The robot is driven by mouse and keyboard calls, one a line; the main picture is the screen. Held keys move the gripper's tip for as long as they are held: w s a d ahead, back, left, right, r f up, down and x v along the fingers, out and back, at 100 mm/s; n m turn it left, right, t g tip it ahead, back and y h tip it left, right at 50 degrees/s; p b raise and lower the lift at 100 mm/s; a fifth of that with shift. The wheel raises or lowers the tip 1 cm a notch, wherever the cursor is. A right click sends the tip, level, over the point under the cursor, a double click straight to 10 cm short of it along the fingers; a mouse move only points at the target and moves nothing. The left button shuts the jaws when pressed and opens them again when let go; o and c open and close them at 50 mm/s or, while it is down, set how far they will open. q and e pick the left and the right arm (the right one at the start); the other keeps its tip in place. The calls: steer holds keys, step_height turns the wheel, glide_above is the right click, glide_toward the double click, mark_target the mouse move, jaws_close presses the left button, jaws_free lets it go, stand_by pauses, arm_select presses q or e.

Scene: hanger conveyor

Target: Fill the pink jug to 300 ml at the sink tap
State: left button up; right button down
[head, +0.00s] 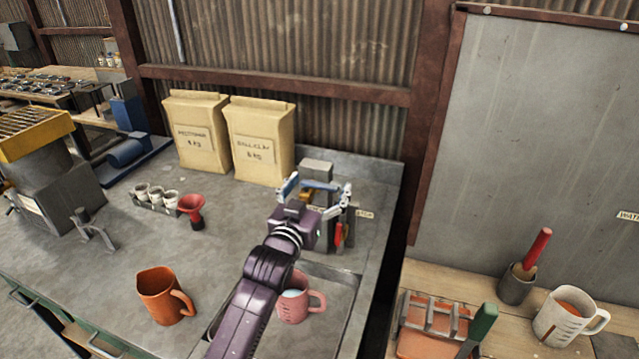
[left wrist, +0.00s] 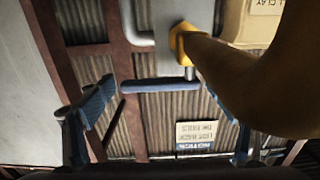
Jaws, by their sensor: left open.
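The pink jug (head: 291,308) stands in the sink basin (head: 338,318), partly hidden behind my left arm, its handle to the right. Something pale, like water, shows inside it; its level against any mark cannot be read. My left gripper (head: 317,190) is open at the tap behind the sink, with its fingers on either side of a blue bar, which looks like the tap lever (left wrist: 160,85). A yellow brass tap part (left wrist: 180,42) shows in the left wrist view. The spout and any water stream are hidden in the head view. My right gripper is out of view.
An orange jug (head: 160,300) stands left of the sink. A red funnel (head: 192,208) and a rack of small cups (head: 157,197) are behind it. Two paper sacks (head: 258,140) stand at the wall. A white measuring jug (head: 566,318) is on the wooden bench at right.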

arm_select(q)
steer(key=shift+w, duration=0.1)
steer(key=c, duration=1.7)
steer(key=shift+a, duration=0.1)
